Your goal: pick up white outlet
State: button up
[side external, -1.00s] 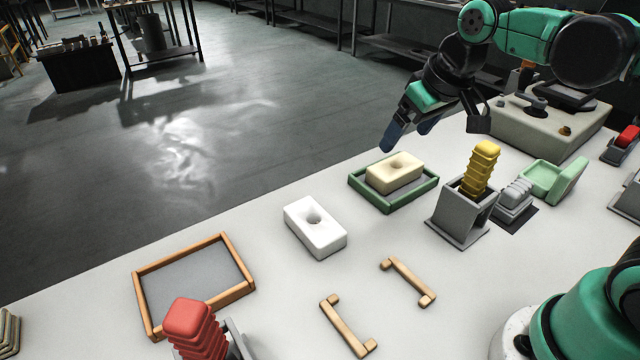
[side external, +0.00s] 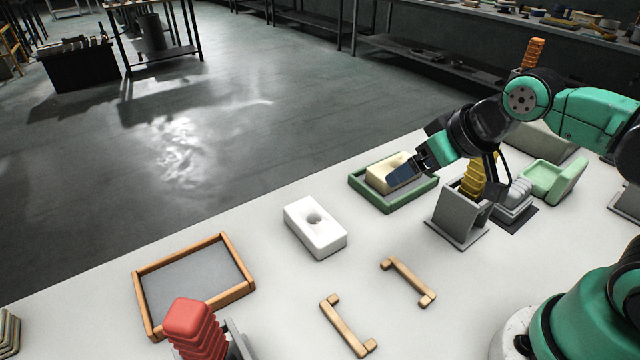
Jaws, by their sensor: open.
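The white outlet (side external: 316,238) is a white block with a round hole in its top. It lies flat on the pale table, left of the green-framed tray. My gripper (side external: 396,172) is open and empty, to the right of and behind the white outlet, apart from it. Its dark fingers overlap a cream block (side external: 378,178) with a hole in the picture. I cannot tell whether they touch that block.
The green tray (side external: 395,206) holds the cream block. A grey holder (side external: 452,218) with a yellow ridged stack stands right of it. Two wooden handles (side external: 347,325) (side external: 409,281) lie in front. A wooden-framed tray (side external: 190,282) and a red ridged stack (side external: 193,326) are at left.

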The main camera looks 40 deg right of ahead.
jog(key=shift+o, duration=1.1)
jog(key=g, duration=0.6)
send_over(314, 220)
jog(key=s, duration=0.2)
jog(key=f, duration=0.7)
jog(key=shift+a, duration=0.25)
jog(key=shift+a+f, duration=0.25)
jog(key=shift+f, duration=0.35)
jog(key=shift+w+f, duration=0.2)
jog(key=shift+f, duration=1.05)
jog(key=shift+w+f, duration=0.15)
jog(key=shift+f, duration=1.1)
